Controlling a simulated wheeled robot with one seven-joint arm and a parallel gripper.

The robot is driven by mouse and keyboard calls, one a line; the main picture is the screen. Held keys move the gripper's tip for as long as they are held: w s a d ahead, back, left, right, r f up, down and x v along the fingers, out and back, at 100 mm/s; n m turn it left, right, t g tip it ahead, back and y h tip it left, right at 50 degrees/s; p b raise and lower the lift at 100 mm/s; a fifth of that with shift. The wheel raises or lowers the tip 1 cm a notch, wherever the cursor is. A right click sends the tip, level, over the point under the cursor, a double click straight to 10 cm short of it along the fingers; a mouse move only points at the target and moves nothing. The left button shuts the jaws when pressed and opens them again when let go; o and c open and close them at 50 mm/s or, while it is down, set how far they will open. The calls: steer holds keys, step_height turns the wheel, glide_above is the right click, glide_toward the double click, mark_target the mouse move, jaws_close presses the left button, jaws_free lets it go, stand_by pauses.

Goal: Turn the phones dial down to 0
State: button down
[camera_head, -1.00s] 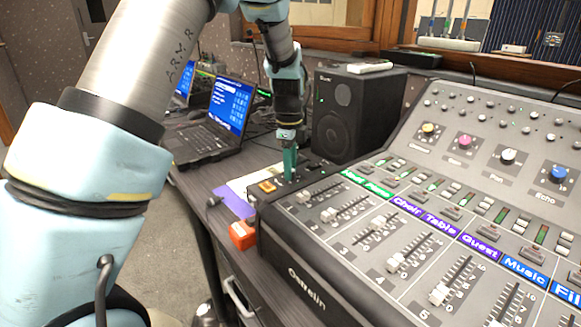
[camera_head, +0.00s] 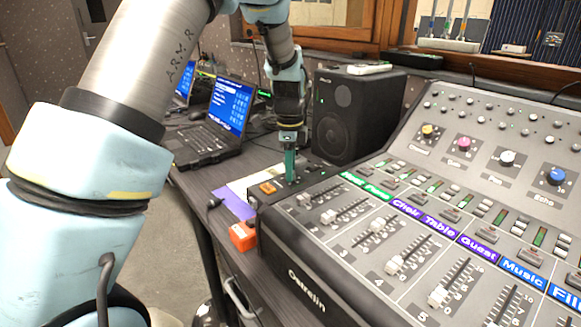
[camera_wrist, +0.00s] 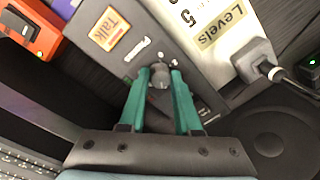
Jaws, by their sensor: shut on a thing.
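The dial (camera_wrist: 160,78) is a small grey knob on the dark side panel (camera_wrist: 190,50) of the mixing desk, close to the orange Talk button (camera_wrist: 110,28). In the head view, my gripper (camera_head: 290,176) points down onto the panel at the desk's far left corner and hides the dial there. The dial's exact setting cannot be read.
The fader desk (camera_head: 345,275) spreads to the right. A black speaker (camera_head: 345,115) stands just behind my gripper, and a laptop (camera_head: 215,125) sits to its left. An orange box (camera_head: 242,236) is at the desk's left edge.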

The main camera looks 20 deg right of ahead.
steer(key=n+p, duration=0.1)
steer(key=n, duration=0.3)
steer(key=shift+r+p, duration=0.1)
steer(key=shift+p, duration=0.2)
steer(key=n+p, duration=0.1)
steer(key=n, duration=0.4)
steer(key=shift+d+y+p, duration=0.1)
steer(key=shift+y+p, duration=0.2)
steer(key=n+p, duration=0.1)
steer(key=n, duration=0.2)
steer(key=shift+n, duration=0.3)
steer(key=n+p, duration=0.1)
steer(key=n, duration=0.3)
steer(key=shift+n, duration=0.3)
steer(key=n+p, duration=0.1)
steer(key=n, duration=0.3)
steer(key=shift+n+p, duration=0.3)
steer(key=shift+p, duration=0.1)
steer(key=n+p, duration=0.1)
steer(key=n, duration=0.2)
steer(key=shift+n+g, duration=0.3)
steer(key=n+p, duration=0.1)
steer(key=n, duration=0.3)
steer(key=shift+w, duration=0.1)
steer(key=shift+n+p, duration=0.85)
steer(key=shift+n, duration=1.25)
